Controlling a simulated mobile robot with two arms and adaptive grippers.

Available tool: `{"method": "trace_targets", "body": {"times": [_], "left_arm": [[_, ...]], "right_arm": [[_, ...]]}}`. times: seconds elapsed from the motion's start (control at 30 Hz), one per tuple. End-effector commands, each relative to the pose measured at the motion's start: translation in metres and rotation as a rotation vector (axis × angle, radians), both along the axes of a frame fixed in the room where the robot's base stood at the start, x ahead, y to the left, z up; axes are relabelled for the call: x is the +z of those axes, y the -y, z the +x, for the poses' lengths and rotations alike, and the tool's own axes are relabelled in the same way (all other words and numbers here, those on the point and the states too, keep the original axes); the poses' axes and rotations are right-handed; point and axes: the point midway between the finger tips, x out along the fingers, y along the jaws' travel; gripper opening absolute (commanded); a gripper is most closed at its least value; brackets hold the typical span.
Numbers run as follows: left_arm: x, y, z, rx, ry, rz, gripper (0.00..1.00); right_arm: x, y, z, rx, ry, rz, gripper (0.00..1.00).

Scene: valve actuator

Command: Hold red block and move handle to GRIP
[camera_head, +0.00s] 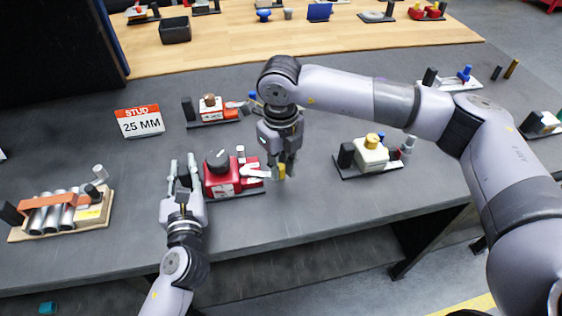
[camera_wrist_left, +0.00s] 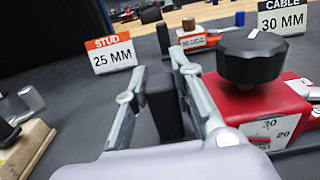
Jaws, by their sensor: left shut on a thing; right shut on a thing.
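The red block (camera_head: 222,175) sits on a dark base on the grey table, with a black knob (camera_head: 217,160) on top. In the left wrist view the red block (camera_wrist_left: 262,104) shows a scale with 30 and 20. My left gripper (camera_head: 181,175) is at its left end, its fingers closed around an upright black post (camera_wrist_left: 163,108) there. A white lever (camera_head: 255,172) sticks out from the block's right side towards the yellow handle (camera_head: 281,171). My right gripper (camera_head: 281,168) points down and is shut on the yellow handle. The word GRIP is not readable.
A STUD 25 MM sign (camera_head: 139,121) stands behind left. A clamp fixture with grey cylinders (camera_head: 58,212) is at the left, a cream block device (camera_head: 370,153) at the right. An orange block device (camera_head: 213,110) stands behind. The table's front strip is clear.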

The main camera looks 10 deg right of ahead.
Motion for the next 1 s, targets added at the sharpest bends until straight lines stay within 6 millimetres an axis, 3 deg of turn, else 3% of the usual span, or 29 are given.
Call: {"method": "trace_targets", "body": {"times": [0.53,0.57,0.83,1.0], "left_arm": [[-0.0020,0.0002,0.0001,0.000,-0.004,0.001,0.00],[-0.0020,0.0003,0.0001,0.000,-0.004,0.000,0.00],[-0.0020,0.0005,-0.0001,-0.001,-0.004,0.000,0.00],[-0.0020,0.0004,-0.0002,-0.001,-0.004,0.000,0.00]], "right_arm": [[-0.0012,-0.0044,-0.0055,0.013,-0.009,0.006,0.00],[-0.0012,-0.0045,-0.0056,0.013,-0.009,0.006,0.19],[-0.0009,-0.0032,-0.0042,0.009,-0.005,0.004,0.37],[-0.0006,-0.0025,-0.0035,0.007,-0.004,0.003,0.38]]}}
